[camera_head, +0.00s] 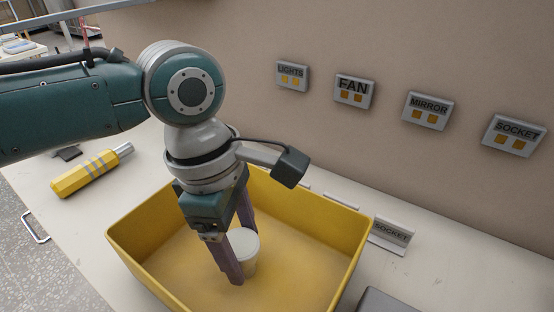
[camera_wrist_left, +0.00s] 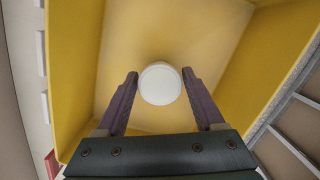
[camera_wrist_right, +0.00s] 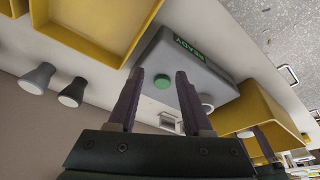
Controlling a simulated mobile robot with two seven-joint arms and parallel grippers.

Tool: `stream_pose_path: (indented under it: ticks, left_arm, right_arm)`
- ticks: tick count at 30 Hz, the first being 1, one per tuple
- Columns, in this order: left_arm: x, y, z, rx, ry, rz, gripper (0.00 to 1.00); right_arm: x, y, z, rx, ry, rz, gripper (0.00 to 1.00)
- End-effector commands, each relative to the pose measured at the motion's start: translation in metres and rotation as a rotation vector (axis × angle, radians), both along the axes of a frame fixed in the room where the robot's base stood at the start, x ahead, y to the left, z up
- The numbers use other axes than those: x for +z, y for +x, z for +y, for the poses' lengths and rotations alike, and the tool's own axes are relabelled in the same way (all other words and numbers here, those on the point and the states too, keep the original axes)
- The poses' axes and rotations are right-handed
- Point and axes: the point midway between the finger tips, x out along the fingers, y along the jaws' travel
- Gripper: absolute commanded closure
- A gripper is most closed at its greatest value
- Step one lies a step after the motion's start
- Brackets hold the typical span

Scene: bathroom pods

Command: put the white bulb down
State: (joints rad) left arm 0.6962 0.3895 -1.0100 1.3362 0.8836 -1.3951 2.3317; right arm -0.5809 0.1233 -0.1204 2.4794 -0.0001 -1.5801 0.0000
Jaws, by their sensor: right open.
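The white bulb (camera_head: 243,247) is inside the yellow bin (camera_head: 345,268), low near its floor, with its round pale top facing up. My left gripper (camera_head: 240,255) reaches down into the bin, with its fingers on either side of the bulb. In the left wrist view the bulb (camera_wrist_left: 160,84) lies between the fingertips (camera_wrist_left: 160,75), with narrow gaps on both sides, so the jaws look open. The bulb's underside is hidden. My right gripper (camera_wrist_right: 159,75) is open and empty, and shows only in the right wrist view.
A yellow and grey tool (camera_head: 90,172) lies on the table left of the bin. A SOCKET sign (camera_head: 391,233) stands right of it. Labelled wall plates (camera_head: 354,91) line the wall.

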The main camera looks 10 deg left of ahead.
Motion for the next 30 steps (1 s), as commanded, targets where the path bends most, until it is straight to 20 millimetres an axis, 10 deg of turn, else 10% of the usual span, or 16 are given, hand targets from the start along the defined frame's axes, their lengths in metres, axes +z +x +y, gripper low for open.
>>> stream_pose_path:
  ticks: [14,30]
  left_arm:
    - [0.005,0.000,0.000,-0.002,0.000,-0.001,0.10]
    - [0.108,0.000,0.015,0.000,-0.002,-0.002,0.10]
  right_arm:
    - [0.001,0.000,0.000,-0.002,0.002,0.000,0.50]
    - [0.026,0.000,0.001,-0.004,0.005,-0.001,0.50]
